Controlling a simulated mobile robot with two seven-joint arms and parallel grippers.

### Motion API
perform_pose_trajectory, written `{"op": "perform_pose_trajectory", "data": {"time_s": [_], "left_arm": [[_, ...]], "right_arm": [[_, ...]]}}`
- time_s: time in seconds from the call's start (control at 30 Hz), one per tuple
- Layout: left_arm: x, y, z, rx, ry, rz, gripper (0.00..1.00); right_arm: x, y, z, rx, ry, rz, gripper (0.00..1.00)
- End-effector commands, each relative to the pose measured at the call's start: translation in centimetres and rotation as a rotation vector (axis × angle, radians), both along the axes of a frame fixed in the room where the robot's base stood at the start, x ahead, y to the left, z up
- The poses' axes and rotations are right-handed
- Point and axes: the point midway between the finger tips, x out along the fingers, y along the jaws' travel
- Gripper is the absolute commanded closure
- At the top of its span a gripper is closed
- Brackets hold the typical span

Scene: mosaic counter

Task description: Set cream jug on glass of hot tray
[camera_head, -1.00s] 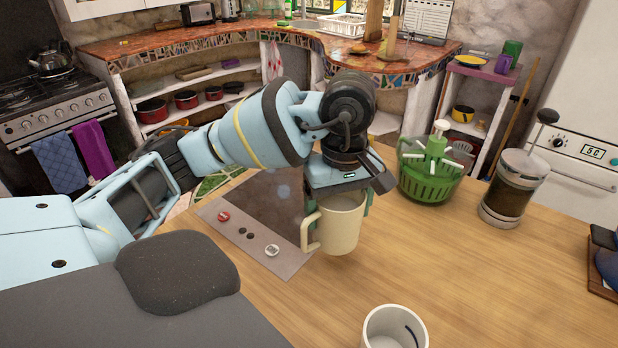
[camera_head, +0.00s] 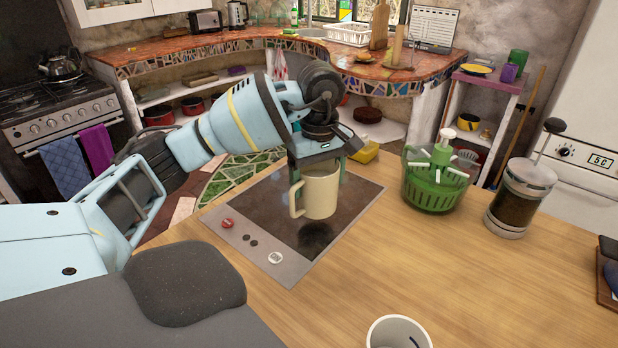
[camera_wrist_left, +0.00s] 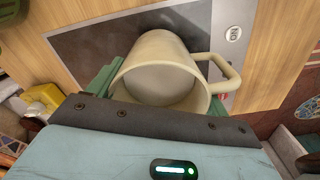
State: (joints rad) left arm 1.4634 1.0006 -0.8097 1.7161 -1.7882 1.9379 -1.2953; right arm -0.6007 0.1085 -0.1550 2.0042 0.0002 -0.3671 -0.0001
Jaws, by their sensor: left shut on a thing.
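The cream jug (camera_head: 320,193), a mug-like vessel with one handle, is upright in my left gripper (camera_head: 319,170), which is shut on it. In the left wrist view the jug (camera_wrist_left: 163,75) sits between the green fingers, its handle to the right. The hot tray (camera_head: 350,213) has a dark glass top and a grey control strip with a red knob and a white knob. The jug is over the glass, and a dark shadow on the glass lies below it, apart from its base. My right gripper is not in view.
A green salad spinner (camera_head: 436,178) and a French press (camera_head: 520,200) stand right of the hot tray on the wooden counter (camera_head: 440,270). A white mug (camera_head: 398,335) is at the near edge. The wood between them is clear.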

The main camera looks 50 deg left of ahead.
Motion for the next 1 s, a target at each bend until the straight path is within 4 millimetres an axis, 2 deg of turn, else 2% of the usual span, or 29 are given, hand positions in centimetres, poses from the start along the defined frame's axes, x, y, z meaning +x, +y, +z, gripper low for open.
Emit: {"op": "perform_pose_trajectory", "data": {"time_s": [0.1, 0.23, 0.6, 0.83, 1.0], "left_arm": [[0.9, 2.0, 0.0, -0.001, -0.002, 0.003, 0.62], [1.5, 3.2, -0.1, -0.001, -0.003, 0.002, 0.62], [2.0, 4.3, -0.3, -0.001, -0.002, 0.001, 0.62], [2.0, 4.3, -3.3, 0.0, -0.001, -0.001, 0.62], [2.1, 4.3, -3.8, 0.0, -0.004, -0.001, 0.62]], "right_arm": [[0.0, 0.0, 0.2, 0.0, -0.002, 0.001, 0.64], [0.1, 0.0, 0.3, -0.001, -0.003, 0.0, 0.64], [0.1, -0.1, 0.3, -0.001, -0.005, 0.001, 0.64], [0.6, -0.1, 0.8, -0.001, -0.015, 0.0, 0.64], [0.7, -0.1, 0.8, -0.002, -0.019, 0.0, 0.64]]}}
